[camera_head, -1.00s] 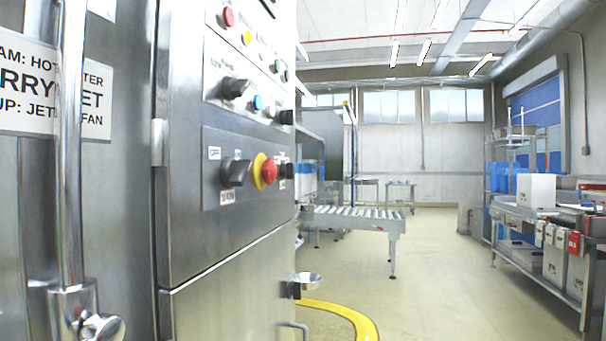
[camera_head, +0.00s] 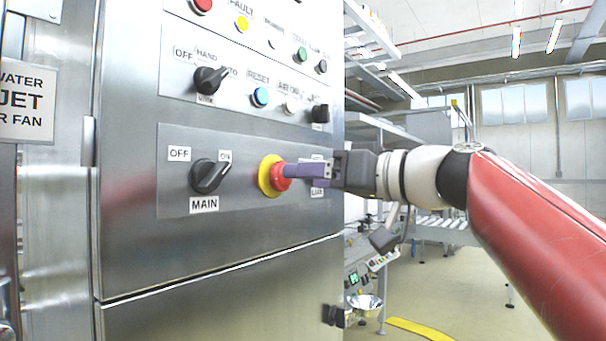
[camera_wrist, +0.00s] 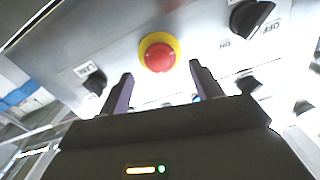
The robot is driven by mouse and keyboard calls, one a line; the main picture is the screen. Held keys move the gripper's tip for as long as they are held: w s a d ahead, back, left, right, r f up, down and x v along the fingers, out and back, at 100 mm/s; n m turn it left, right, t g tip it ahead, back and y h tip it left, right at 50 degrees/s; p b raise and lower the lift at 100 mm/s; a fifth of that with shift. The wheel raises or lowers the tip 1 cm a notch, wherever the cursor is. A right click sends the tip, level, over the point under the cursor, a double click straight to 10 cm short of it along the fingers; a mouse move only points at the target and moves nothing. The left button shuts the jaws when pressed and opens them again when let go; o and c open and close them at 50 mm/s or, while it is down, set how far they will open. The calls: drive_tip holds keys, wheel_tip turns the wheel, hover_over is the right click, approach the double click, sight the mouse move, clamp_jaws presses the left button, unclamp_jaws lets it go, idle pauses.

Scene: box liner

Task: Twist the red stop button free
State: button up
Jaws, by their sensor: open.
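The red stop button (camera_head: 282,177) sits on a yellow ring (camera_head: 267,175) on the steel cabinet's lower control panel, right of the MAIN switch. My gripper (camera_head: 290,171) reaches in from the right, its purple fingers seen from the side at the button and overlapping it in the head view. In the wrist view the red button (camera_wrist: 159,57) lies ahead, centred between the two spread fingers (camera_wrist: 160,82). The fingers are open and hold nothing. I cannot tell whether a finger touches the button.
The black MAIN switch (camera_head: 211,176) is left of the button. Above are a HAND switch (camera_head: 211,80), a blue RESET button (camera_head: 260,96) and a row of lamps. A black knob on the lower panel shows near my fingers in the wrist view (camera_wrist: 95,82).

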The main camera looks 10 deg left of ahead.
drive_tip(key=shift+p+x, duration=0.45)
drive_tip(key=shift+x, duration=1.7)
